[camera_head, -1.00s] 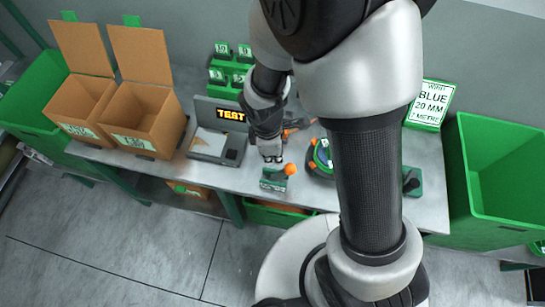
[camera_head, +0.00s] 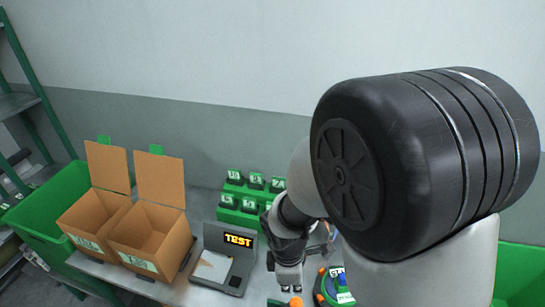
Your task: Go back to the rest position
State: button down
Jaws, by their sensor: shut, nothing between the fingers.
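My gripper (camera_head: 290,283) hangs fingers down over the workbench, near the lower middle of the view. It is shut and holds nothing. An orange knob (camera_head: 296,301) shows just below the fingertips at the bottom edge; I cannot tell whether they touch. My own arm fills the right side and hides much of the bench behind it.
Two open cardboard boxes (camera_head: 150,232) and a green bin (camera_head: 45,215) are further left. A green rack (camera_head: 240,203) stands behind. A green-and-black round device (camera_head: 334,287) is close on the right.

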jog(key=s+d+r+m+t+b, duration=0.2)
jog(key=s+d+r+m+b, duration=0.1)
jog(key=r+m, duration=0.4)
jog(key=s+d+r+m+t+y+b, duration=0.1)
jog(key=s+d+r+m+t+b, duration=0.1)
jog(key=s+r+m, duration=0.5)
jog(key=shift+s+d+r+m+b, duration=0.25)
jog(key=shift+s+d+m+b, duration=0.2)
jog(key=shift+m+b, duration=0.75)
